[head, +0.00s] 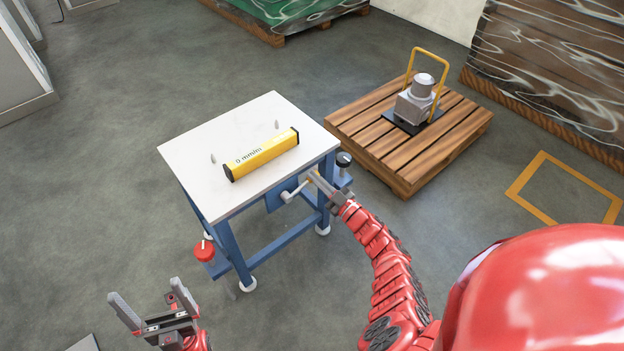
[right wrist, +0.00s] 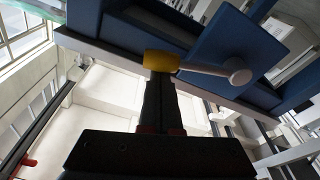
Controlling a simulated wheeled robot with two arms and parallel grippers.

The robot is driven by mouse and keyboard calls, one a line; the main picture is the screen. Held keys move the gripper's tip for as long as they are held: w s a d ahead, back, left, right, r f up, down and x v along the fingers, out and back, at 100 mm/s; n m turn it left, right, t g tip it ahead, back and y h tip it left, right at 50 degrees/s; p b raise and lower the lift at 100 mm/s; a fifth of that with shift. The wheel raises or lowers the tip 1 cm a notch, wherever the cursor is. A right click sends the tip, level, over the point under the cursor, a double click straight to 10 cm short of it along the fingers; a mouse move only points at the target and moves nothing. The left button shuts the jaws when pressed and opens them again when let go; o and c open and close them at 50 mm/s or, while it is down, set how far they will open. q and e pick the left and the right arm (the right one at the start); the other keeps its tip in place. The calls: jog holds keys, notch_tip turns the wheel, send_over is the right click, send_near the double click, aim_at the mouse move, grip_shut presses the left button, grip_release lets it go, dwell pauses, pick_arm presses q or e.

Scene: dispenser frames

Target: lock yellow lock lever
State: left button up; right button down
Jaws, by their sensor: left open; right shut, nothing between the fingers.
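The yellow lock lever has a yellow grip (right wrist: 162,62) on a grey rod. The rod runs right to a round pivot in front of a blue plate in the right wrist view. In the head view the lever (head: 296,188) sits on the side of the blue-framed table. My right gripper (head: 312,175) is shut and empty, its fingertips right at the yellow grip. The fingers (right wrist: 160,90) overlap the grip's lower edge in the right wrist view; I cannot tell whether they touch it. My left gripper (head: 146,292) is open and empty, left of the table and away from the lever.
A yellow bar with black ends (head: 262,155) lies on the white tabletop (head: 215,135) between two small pins. A red knob (head: 204,251) and a black knob (head: 344,160) sit on the table's frame. A wooden pallet (head: 365,130) carries a grey device (head: 418,103).

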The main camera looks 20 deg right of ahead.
jog(key=shift+w+d+f+m+b, duration=0.1)
jog(key=shift+d+f+m+b, duration=0.1)
jog(key=shift+f+m+b, duration=0.35)
jog(key=shift+d+f+m+b, duration=0.15)
jog(key=shift+f+m+b, duration=0.2)
jog(key=shift+f, duration=0.25)
jog(key=r+p, duration=0.4)
jog(key=shift+w+a+r, duration=0.25)
jog(key=shift+a+r, duration=0.05)
jog(key=shift+a, duration=0.1)
jog(key=p+v, duration=0.1)
jog(key=v, duration=0.9)
jog(key=shift+f, duration=0.45)
